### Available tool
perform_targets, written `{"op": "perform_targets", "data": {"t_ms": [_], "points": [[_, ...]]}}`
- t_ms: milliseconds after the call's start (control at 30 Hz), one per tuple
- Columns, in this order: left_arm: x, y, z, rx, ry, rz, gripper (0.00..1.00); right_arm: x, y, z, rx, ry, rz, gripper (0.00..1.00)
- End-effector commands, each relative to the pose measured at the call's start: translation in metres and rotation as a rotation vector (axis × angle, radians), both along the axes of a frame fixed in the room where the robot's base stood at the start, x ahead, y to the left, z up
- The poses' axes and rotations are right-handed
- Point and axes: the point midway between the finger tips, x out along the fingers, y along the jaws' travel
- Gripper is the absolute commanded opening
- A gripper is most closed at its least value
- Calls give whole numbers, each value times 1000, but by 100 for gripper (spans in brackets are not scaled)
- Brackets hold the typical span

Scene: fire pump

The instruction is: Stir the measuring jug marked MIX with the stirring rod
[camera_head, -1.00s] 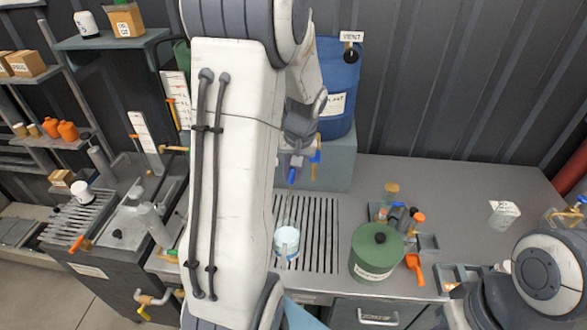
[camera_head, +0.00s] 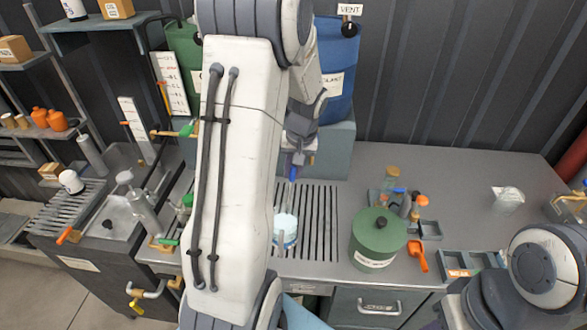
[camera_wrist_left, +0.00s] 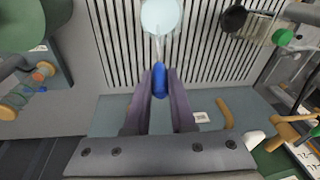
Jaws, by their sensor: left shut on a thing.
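My left gripper (camera_head: 294,160) is shut on the blue handle of the stirring rod (camera_head: 293,172). In the left wrist view the handle (camera_wrist_left: 160,80) sits between the two fingertips (camera_wrist_left: 160,92). The thin clear shaft points down toward a measuring jug (camera_head: 284,230) holding pale blue liquid, which stands on the slatted part of the bench. The jug (camera_wrist_left: 160,14) shows at the top of the wrist view, with the shaft's far end at it. I cannot tell how deep the tip is. No MIX mark is readable. My right gripper is out of view.
A green lidded pot (camera_head: 378,240) stands right of the jug. A blue drum (camera_head: 338,75) stands behind my gripper.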

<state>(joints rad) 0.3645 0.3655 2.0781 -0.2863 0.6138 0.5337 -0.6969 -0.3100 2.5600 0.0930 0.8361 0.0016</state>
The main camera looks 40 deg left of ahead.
Motion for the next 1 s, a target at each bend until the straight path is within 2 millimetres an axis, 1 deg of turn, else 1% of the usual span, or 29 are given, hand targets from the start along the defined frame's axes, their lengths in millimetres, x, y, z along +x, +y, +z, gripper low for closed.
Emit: {"op": "perform_targets", "data": {"t_ms": [33, 1000], "points": [[-1, 0, -8, 0, 0, 0, 0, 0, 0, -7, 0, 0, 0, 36], [-16, 0, -84, 1, -1, 0, 0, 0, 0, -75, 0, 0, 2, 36]]}}
